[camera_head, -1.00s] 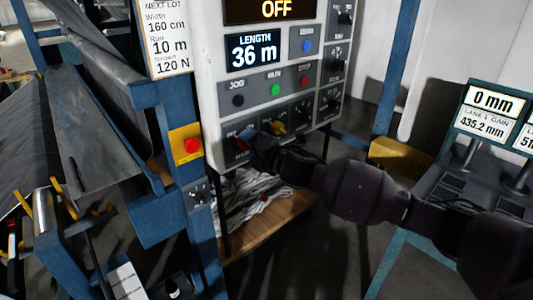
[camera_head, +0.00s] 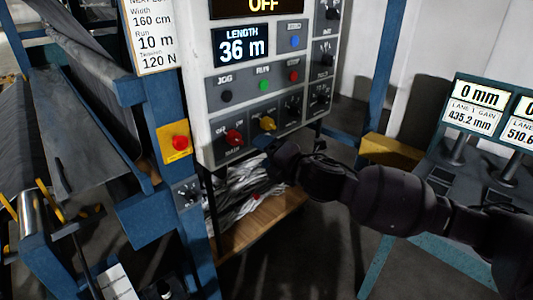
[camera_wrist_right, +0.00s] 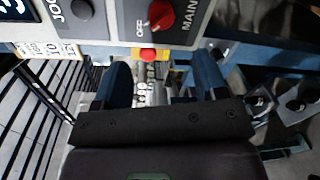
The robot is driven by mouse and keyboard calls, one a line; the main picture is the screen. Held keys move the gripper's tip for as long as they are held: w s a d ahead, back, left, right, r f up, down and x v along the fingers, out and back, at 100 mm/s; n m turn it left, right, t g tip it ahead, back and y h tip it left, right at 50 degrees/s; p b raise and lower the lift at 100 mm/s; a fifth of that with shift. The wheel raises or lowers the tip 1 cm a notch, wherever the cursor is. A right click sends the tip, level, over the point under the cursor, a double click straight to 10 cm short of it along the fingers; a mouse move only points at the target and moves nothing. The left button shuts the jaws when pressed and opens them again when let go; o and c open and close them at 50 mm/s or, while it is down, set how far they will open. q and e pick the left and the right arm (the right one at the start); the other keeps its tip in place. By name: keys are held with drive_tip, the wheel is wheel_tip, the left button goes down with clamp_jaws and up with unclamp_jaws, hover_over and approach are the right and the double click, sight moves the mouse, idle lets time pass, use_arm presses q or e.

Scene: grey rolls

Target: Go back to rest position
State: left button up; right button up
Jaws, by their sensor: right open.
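My right gripper (camera_head: 272,152) is below the lower edge of the control panel (camera_head: 202,100), beneath the yellow knob (camera_head: 267,123). In the right wrist view its two blue fingers (camera_wrist_right: 163,78) stand apart with nothing held between them. The red knob (camera_head: 234,136) on the panel's bottom row is clear of the gripper. The same red knob (camera_wrist_right: 161,14) shows beyond the fingertips in the wrist view, by the word MAIN. My left gripper is not in view.
The panel's displays read OFF and LENGTH 36 m. A red button on a yellow plate (camera_head: 174,141) is on the blue post at left. A wooden shelf (camera_head: 262,224) with crumpled sheets is below the panel. A console with screens (camera_head: 476,108) stands at right.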

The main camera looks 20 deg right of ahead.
idle(0.3)
drive_tip(key=s+d+f+m+h, duration=0.1)
drive_tip(key=s+f+m, duration=0.3)
drive_tip(key=f+m, duration=0.5)
drive_tip(key=s+f+m+h, duration=0.1)
drive_tip(key=s+f+m, duration=0.4)
drive_tip(key=f+m, duration=0.4)
drive_tip(key=s+d+f+m+g+h, duration=0.1)
drive_tip(key=s+f+m+g+h, duration=0.1)
drive_tip(key=s+f, duration=0.5)
drive_tip(key=s+d+f+m+g+h+b, duration=0.1)
drive_tip(key=s+f+m, duration=0.3)
drive_tip(key=s+f, duration=0.4)
drive_tip(key=s+g+h, duration=0.1)
drive_tip(key=s, duration=0.2)
drive_tip(key=shift+s+d+f+m, duration=0.15)
drive_tip(key=shift+d+f+m, duration=0.15)
drive_tip(key=shift+d+m, duration=0.1)
